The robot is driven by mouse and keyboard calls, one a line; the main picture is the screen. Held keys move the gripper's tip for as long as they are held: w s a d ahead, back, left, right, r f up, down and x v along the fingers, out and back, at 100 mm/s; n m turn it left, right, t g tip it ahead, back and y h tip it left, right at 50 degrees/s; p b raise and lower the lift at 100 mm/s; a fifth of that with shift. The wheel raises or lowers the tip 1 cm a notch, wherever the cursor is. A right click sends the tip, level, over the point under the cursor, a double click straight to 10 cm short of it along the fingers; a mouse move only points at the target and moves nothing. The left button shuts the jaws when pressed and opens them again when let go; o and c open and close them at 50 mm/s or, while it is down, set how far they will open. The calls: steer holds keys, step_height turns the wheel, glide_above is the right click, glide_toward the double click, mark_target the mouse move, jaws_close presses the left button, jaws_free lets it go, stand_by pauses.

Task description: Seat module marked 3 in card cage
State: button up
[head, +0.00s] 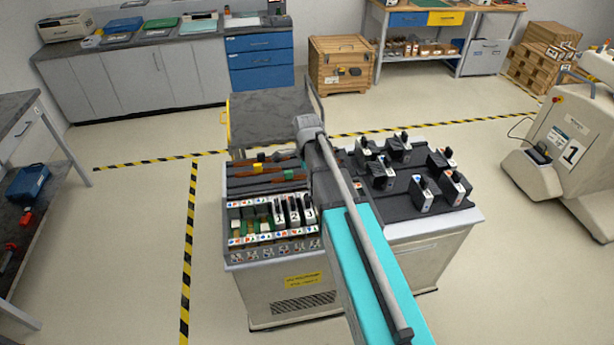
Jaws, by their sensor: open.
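The card cage (272,238) is in the left half of the cart top, with a row of small marked labels along its front. Several white-fronted modules (294,211) stand upright at its right end, and the left part shows green slots. Several black modules with light marked faces (423,194) stand on the dark tray (400,215) in the right half. I cannot read which one is marked 3. My arm crosses the middle of the cart from the front and hides part of both halves. My gripper does not show.
Behind the cage, a bay (240,183) holds brown strips with yellow and green pieces.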

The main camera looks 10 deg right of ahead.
steer(key=shift+r+p, duration=1.55)
steer(key=shift+r, duration=0.35)
steer(key=shift+s+f, duration=0.1)
steer(key=s+f+n+b, duration=0.2)
steer(key=s+n, duration=0.6)
steer(key=n, duration=0.1)
steer(key=s+d+f+n+b, duration=0.1)
steer(key=s+f+n+b, duration=0.2)
steer(key=s+n, duration=0.4)
steer(key=shift+s+d+n, duration=0.15)
steer(key=shift+s+n, duration=0.25)
steer(key=shift+n, duration=0.6)
